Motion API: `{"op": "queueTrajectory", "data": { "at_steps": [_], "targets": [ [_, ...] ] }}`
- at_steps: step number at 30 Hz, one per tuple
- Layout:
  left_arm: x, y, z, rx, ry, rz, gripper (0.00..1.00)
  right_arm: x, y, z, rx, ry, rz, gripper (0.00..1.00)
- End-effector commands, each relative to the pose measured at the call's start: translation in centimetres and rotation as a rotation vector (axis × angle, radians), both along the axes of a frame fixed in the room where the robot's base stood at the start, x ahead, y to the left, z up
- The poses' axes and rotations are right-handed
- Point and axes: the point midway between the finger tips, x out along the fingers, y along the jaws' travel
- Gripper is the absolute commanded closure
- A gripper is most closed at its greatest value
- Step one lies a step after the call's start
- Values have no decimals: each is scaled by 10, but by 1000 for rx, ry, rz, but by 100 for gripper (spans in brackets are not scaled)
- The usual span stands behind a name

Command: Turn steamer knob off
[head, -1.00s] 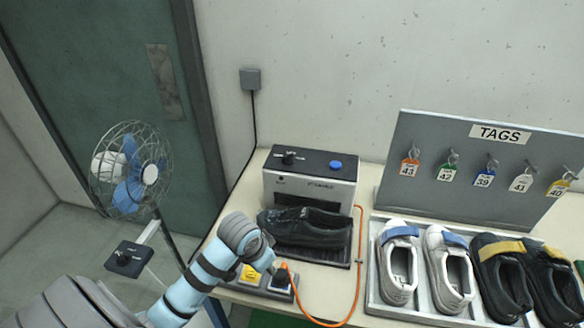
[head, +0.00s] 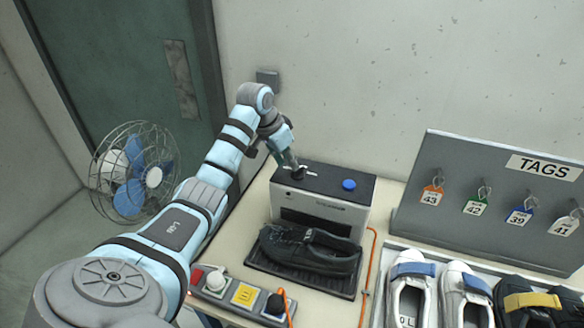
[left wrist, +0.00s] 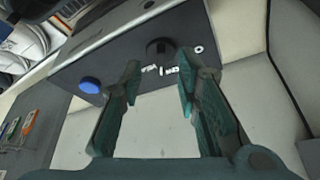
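The steamer (head: 325,211) is a pale box with a dark top at the back of the table. Its black knob (left wrist: 158,48) sits on the top panel, beside small white markings, and it shows in the left wrist view ahead of my fingertips. In the head view the knob (head: 298,174) is partly covered by my left gripper (head: 293,164). In the left wrist view my left gripper (left wrist: 160,85) is open, with the two teal-padded fingers apart and nothing between them. The knob lies just beyond the fingertips, roughly between them. My right gripper is in neither view.
A blue button (head: 348,185) is on the steamer top, right of the knob. A black shoe (head: 310,250) sits on the tray in front. The TAGS board (head: 480,190) and shoe tray are right.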

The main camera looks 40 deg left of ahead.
Motion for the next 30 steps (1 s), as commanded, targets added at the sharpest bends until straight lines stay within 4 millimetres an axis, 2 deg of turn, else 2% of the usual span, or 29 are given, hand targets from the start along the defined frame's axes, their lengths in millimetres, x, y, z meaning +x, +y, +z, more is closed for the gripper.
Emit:
{"op": "queueTrajectory", "data": {
  "at_steps": [3,6,16,17,22,30],
  "targets": [
    [9,-2,-23,-2,1,1,70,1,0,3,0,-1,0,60],
    [14,-2,-35,-1,0,2,70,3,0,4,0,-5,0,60],
    [16,-1,-42,2,-1,3,70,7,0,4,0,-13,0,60],
    [16,-1,-42,2,-1,3,72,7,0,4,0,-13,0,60],
    [16,-1,-42,1,-1,4,99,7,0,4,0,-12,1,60],
    [16,-1,-42,1,-2,7,100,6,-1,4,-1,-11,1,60]
  ]
}}
